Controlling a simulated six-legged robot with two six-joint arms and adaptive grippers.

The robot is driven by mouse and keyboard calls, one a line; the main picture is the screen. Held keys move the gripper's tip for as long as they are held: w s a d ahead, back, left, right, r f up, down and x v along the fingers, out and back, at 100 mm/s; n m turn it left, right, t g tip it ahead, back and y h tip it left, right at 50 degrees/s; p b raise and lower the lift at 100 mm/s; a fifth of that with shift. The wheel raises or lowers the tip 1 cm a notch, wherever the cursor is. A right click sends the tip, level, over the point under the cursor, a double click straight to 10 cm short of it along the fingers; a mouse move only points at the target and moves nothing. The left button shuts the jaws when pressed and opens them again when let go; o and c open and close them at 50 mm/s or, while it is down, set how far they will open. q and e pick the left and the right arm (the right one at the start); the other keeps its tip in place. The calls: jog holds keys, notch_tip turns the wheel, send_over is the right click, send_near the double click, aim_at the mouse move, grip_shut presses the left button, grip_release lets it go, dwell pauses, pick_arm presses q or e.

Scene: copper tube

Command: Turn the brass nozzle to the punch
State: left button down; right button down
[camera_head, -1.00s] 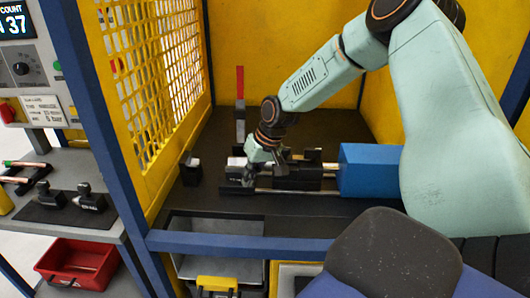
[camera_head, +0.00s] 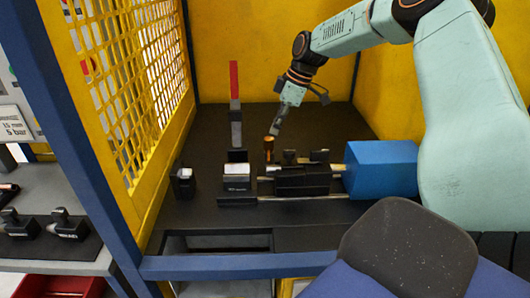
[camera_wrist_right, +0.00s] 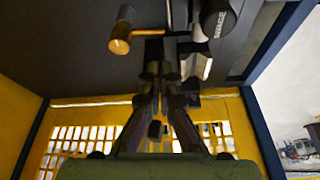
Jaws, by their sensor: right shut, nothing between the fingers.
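The brass nozzle (camera_head: 268,147) stands on the dark bench, just behind the black slide unit. It also shows in the right wrist view (camera_wrist_right: 119,44), upper left of the fingers and apart from them there. My right gripper (camera_head: 276,130) is shut and empty, pointing down, with its tips close beside the nozzle in the head view. In the right wrist view its fingertips (camera_wrist_right: 164,72) are together. The black slide unit (camera_head: 302,181) sits on rods in front of a blue block (camera_head: 380,170); I cannot tell which part is the punch. My left gripper is not in view.
A black block with a pale top (camera_head: 238,184) stands left of the slide. A red-handled lever (camera_head: 235,85) rises behind it. A small black post (camera_head: 184,181) stands farther left. A yellow mesh guard (camera_head: 130,75) bounds the left side. The back bench is clear.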

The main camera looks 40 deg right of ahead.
aim_at(269, 150)
jog(key=shift+n, duration=0.3)
jog(key=x, duration=0.9)
jog(key=shift+s+a+b, duration=0.2)
jog(key=shift+a+b, duration=0.15)
jog(key=shift+a, duration=0.05)
jog(key=shift+w+d+f, duration=0.2)
jog(key=shift+d+f, duration=0.05)
jog(key=shift+f, duration=0.25)
